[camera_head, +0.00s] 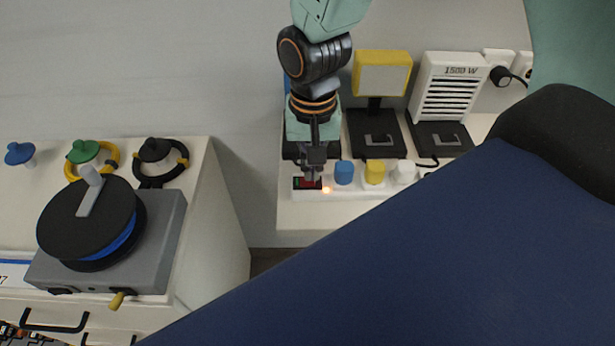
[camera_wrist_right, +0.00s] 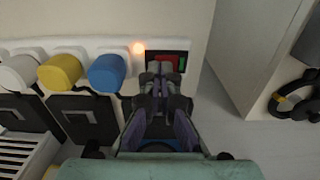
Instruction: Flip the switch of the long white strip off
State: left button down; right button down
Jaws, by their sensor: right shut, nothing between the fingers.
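The long white strip (camera_head: 350,193) lies along the front edge of the white table, with blue, yellow and white plugs in it. Its red switch (camera_head: 308,184) sits in a dark housing at the strip's left end, beside a glowing orange lamp (camera_head: 326,190). My right gripper (camera_head: 313,173) is shut and empty, pointing down over the switch. In the right wrist view its fingertips (camera_wrist_right: 163,74) overlap the lower part of the red switch (camera_wrist_right: 165,58); I cannot tell whether they touch. The lamp (camera_wrist_right: 139,47) glows there too. My left gripper is not in view.
Behind the strip stand a yellow-framed lamp (camera_head: 382,74) and a white heater (camera_head: 450,88) marked 1500 W. The blue plug (camera_wrist_right: 106,72) is close beside the gripper. A cable reel (camera_head: 88,225) sits on the separate left cabinet, across a gap.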

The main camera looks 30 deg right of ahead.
jog(key=shift+f+b, duration=0.3)
jog(key=shift+f, duration=0.3)
dwell(0.3)
notch_tip(320, 180, up, 7)
jog(key=p, duration=0.8)
jog(key=shift+r, duration=0.15)
dwell(0.5)
